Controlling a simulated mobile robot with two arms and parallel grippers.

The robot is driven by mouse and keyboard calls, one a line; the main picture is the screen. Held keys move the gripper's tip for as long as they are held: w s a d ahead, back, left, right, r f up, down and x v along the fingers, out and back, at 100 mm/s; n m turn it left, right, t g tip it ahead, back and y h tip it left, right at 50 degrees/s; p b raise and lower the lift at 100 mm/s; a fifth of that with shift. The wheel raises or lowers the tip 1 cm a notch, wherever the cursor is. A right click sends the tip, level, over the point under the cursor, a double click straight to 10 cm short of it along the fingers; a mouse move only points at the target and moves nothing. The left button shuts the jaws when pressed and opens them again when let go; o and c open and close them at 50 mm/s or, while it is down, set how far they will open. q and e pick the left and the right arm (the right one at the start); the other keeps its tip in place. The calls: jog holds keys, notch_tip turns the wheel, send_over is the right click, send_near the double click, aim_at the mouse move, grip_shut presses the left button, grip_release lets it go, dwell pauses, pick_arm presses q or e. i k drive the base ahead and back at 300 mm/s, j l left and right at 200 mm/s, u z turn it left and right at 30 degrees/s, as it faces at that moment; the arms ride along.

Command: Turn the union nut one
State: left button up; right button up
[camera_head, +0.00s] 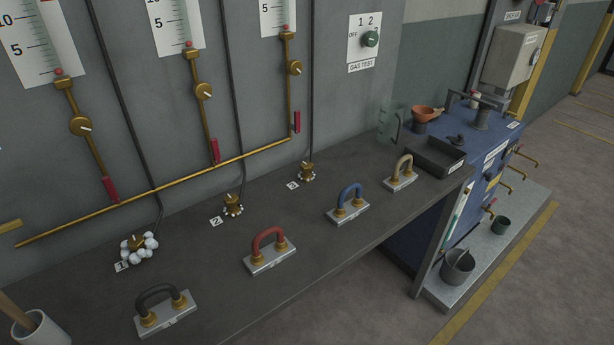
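Union nut one (137,242) is a small brass fitting at the left of the dark bench, beside a label marked 1 (121,266). White foam-like blobs (150,243) cluster around its base and partly hide it. A thin dark line rises from it up the grey wall. Two similar brass fittings stand further right: union two (233,205) by label 2 and union three (307,172) by label 3. Neither of my grippers is in view.
Black (161,300), red (268,246), blue (349,198) and tan (402,170) handles on plates line the bench's front. A white pot (40,330) holds a wooden stick at lower left. A dark tray (436,158) sits at the right end. Brass pipework (180,176) runs along the wall.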

aim_at(136, 243)
jog(key=i+l+u, duration=0.1)
jog(key=u, duration=0.3)
jog(key=i+l+u, duration=0.1)
jog(key=l+u, duration=0.2)
jog(key=u, duration=0.15)
